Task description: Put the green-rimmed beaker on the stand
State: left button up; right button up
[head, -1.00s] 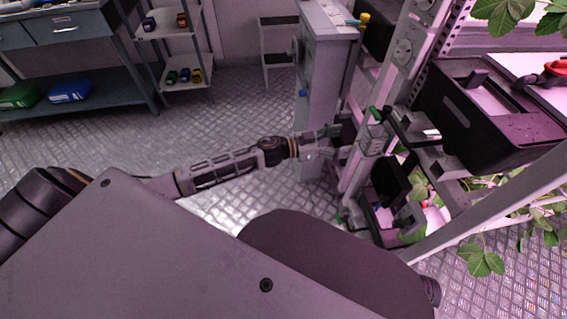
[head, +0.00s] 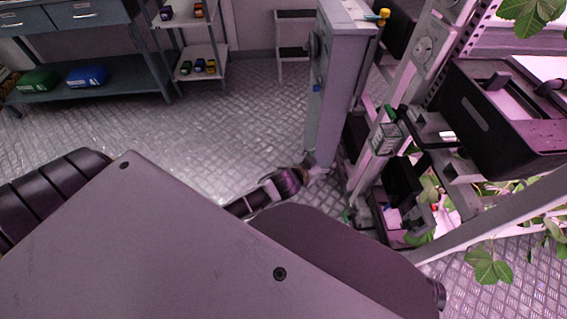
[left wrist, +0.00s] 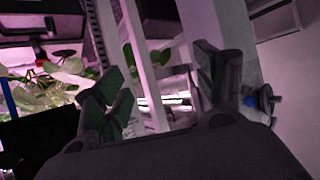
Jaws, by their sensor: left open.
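I cannot make out a green-rimmed beaker or its stand for certain in either view. My left gripper (head: 314,172) is partly hidden in the head view, low beside the foot of the grey cabinet. In the left wrist view its two fingers (left wrist: 163,85) stand wide apart with nothing held between them; rack posts show beyond the gap. My right gripper is in neither view.
A grey cabinet (head: 335,100) stands close beyond my left gripper. The rack's slanted post (head: 408,98), a small green-topped box (head: 386,137) and black bins (head: 505,110) are to the right. A workbench (head: 90,63) stands far left. Open floor (head: 200,135) lies between.

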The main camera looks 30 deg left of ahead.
pick_arm(q)
jog(key=s+f+g, duration=0.5)
jog(key=s, duration=0.6)
jog(key=s+a+f+g, duration=0.1)
jog(key=s+f+g, duration=0.4)
jog(key=s, duration=0.6)
jog(key=shift+s+f+m+y, duration=0.3)
jog(key=shift+s+f+y, duration=0.05)
jog(key=shift+y, duration=0.05)
